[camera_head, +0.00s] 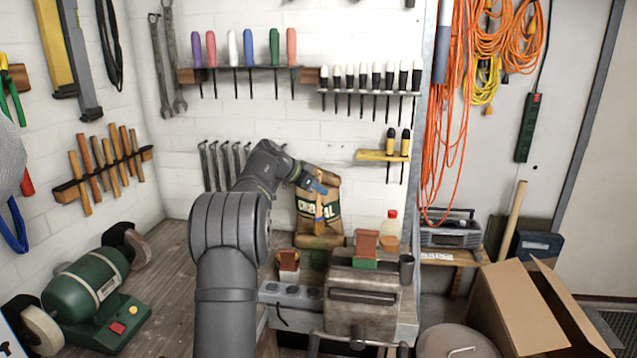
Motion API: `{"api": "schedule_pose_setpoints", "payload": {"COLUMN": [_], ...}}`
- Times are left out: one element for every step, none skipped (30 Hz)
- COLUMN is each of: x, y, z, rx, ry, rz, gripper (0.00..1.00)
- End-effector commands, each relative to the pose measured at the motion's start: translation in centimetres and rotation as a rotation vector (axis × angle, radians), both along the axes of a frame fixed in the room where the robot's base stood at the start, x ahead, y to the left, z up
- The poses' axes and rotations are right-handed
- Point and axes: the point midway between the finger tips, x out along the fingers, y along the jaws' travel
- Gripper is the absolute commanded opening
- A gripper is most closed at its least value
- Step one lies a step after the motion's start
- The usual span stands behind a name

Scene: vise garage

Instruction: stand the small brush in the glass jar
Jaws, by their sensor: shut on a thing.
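My gripper (319,190) is in front of a brown paper sack and is shut on the small brush (319,209). The brush shows as a narrow, yellowish upright strip below the fingers, against the sack. Its lower end is hard to make out.
The sack (304,228) stands behind. Right of the jar are a metal vise (362,300), a red-capped bottle (391,232) and a dark cup (406,268). A green grinder (85,290) is far left. Tool racks line the wall.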

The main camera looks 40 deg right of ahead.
Motion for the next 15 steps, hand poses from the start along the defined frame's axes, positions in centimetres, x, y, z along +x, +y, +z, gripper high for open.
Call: {"api": "schedule_pose_setpoints", "payload": {"x": [0.0,0.0,0.0,0.0,0.0,0.0,0.0,0.0,0.0,0.0,0.0,0.0,0.0,0.0,0.0], "y": [0.0,0.0,0.0,0.0,0.0,0.0,0.0,0.0,0.0,0.0,0.0,0.0,0.0,0.0,0.0], "z": [-0.4,-0.7,-1.0,-1.2,-1.5,-1.8,-2.0,-2.2,-2.6,-2.8,-3.1,-3.4,-3.6,-3.8,-4.2], "rx": [0.001,0.0,0.0,0.0,0.0,0.0,0.0,0.0,0.0,0.0,0.0,0.0,0.0,0.0,0.0], "ry": [0.0,0.0,0.001,0.001,0.001,0.001,0.001,0.0,0.001,0.001,0.002,0.001,0.0,0.0,0.0], "rz": [0.0,0.0,0.001,0.001,0.001,0.001,0.001,0.0,0.001,0.001,0.001,0.001,0.001,0.0,0.0], "gripper": [0.0,0.0,0.0,0.0,0.0,0.0,0.0,0.0,0.0,0.0,0.0,0.0,0.0,0.0,0.0]}}
